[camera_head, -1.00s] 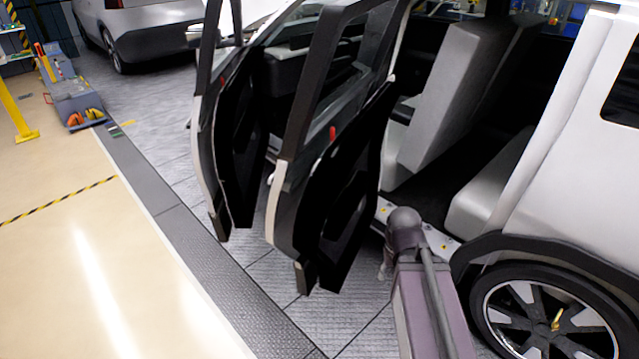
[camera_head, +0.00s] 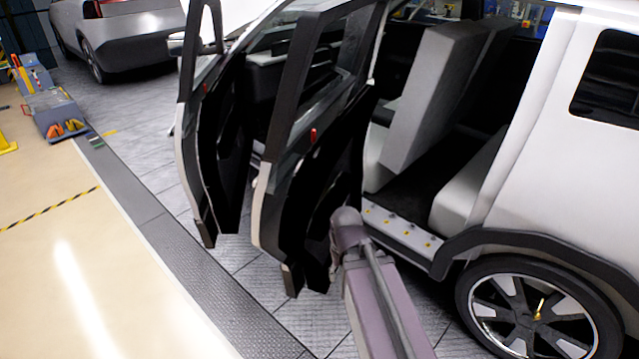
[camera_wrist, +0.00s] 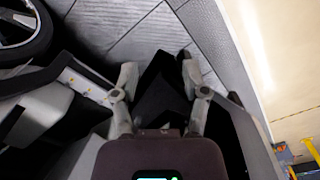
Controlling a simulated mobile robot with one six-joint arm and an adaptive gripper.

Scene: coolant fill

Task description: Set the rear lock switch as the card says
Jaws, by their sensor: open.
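The rear door (camera_head: 315,205) of the white car stands open, its black inner side facing the cabin. A small red piece (camera_head: 313,135) sits high on that door near the window edge; it is too small to tell whether it is the lock switch or how it is set. I cannot make out a card. My gripper (camera_wrist: 158,73) is open and empty in the wrist view, with a dark door part showing between and beyond its fingers. In the head view my arm reaches beside the rear door's lower part, and the gripper is hidden.
The front door (camera_head: 215,150) also stands open, with a similar red piece (camera_head: 205,88). The door sill (camera_head: 400,228) and rear wheel (camera_head: 540,310) lie right of my arm. A grey seat (camera_head: 435,95) fills the cabin.

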